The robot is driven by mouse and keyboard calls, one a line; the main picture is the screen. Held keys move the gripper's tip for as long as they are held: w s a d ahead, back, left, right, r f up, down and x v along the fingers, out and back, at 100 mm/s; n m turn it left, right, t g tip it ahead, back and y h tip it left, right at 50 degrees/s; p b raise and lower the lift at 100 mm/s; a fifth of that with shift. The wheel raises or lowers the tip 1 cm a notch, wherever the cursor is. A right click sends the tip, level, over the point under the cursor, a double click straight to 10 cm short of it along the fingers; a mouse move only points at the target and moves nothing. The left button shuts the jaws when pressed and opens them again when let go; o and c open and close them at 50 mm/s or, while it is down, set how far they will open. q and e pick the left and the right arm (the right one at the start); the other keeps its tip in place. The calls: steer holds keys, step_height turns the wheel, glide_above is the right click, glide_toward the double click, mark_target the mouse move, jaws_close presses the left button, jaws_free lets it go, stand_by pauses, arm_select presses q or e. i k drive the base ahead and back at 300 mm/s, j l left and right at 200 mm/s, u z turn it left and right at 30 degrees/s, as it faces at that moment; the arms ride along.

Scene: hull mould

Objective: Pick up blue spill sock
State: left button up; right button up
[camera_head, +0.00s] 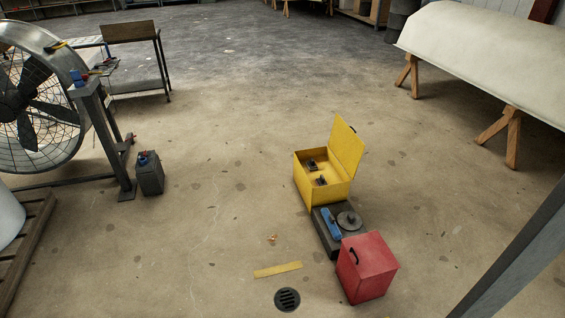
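A blue elongated object (330,222), which looks like the blue spill sock, lies on a low dark grey case (325,238). The case sits on the floor between an open yellow box (322,191) and a closed red box (370,272). A round dark disc (349,220) lies beside the blue object on the same case. Neither of my grippers is in view.
A floor drain (287,299) and a yellow strip (277,270) lie left of the red box. A dark canister (150,176) and a large fan (35,110) stand at left. A trestle-mounted hull mould (490,60) is at right. The middle floor is mostly clear.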

mark_target(330, 218)
steer(key=i+j+z, duration=0.55)
steer(key=i, duration=0.2)
steer(key=i+j+z, duration=0.1)
steer(key=z, duration=0.85)
steer(key=i+j+z, duration=0.25)
steer(key=j, duration=0.25)
steer(key=i+j+z, duration=0.1)
steer(key=j+z, duration=0.15)
steer(key=j, duration=0.3)
steer(key=i+j+z, duration=0.25)
steer(key=j, duration=0.3)
steer(key=j+z, duration=0.3)
steer(key=j, duration=0.25)
steer(key=k, duration=0.05)
